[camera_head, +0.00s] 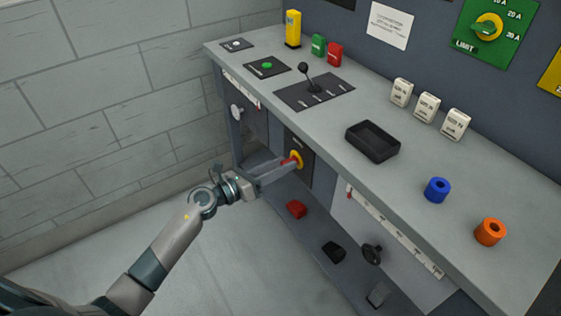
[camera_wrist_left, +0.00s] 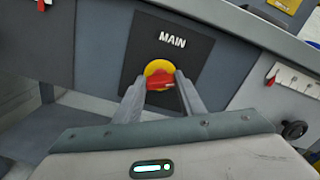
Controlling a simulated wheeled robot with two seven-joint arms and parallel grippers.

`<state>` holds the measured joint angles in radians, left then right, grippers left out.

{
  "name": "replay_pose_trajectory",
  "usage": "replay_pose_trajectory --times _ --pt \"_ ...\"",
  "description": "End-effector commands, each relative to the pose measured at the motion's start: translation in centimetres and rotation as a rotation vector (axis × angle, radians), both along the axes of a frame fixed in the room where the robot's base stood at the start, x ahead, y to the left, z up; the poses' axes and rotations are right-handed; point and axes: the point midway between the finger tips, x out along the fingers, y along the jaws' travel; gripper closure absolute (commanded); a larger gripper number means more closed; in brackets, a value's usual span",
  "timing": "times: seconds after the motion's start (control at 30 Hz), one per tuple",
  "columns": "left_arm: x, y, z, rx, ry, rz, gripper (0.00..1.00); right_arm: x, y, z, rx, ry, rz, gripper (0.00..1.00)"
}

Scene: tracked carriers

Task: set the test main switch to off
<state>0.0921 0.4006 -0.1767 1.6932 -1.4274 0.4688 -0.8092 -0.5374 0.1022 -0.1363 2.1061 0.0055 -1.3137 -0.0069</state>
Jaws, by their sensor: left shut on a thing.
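The main switch is a red handle (camera_wrist_left: 160,84) on a yellow disc (camera_wrist_left: 157,67), set in a dark plate (camera_wrist_left: 190,62) marked MAIN on the bench's front. In the head view the yellow disc (camera_head: 298,157) shows below the bench top's front edge. My left gripper (camera_head: 284,166) reaches it from the left and front. Its two fingers (camera_wrist_left: 160,80) are shut on the red handle, one on each side. The fingers hide part of the handle, and I cannot read its exact angle or any position marks. My right gripper is not in view.
The bench top (camera_head: 225,52) overhangs just above the switch. It carries a black lever (camera_head: 308,78), a black tray (camera_head: 372,142), and blue (camera_head: 437,190) and orange (camera_head: 490,231) rings. A red block (camera_head: 297,209) and a black one (camera_head: 333,251) lie on the lower shelf. A black knob (camera_head: 371,254) juts out at right.

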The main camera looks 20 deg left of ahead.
Motion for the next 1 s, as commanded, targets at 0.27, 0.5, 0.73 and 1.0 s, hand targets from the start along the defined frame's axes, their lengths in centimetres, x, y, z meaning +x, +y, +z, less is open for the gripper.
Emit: replay_pose_trajectory --times 0.27,0.5,0.73,1.0 --pt "0.0 0.1 0.2 -0.173 0.139 0.000 0.86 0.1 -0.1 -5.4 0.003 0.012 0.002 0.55" --pt "0.1 0.2 0.2 -0.347 0.274 0.002 0.86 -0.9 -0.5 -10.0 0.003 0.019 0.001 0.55" --pt "0.1 0.2 0.1 -0.519 0.409 0.002 0.86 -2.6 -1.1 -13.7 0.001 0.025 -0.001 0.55" --pt "0.1 0.3 -0.2 -0.708 0.554 0.002 0.86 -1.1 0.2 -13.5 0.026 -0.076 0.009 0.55"
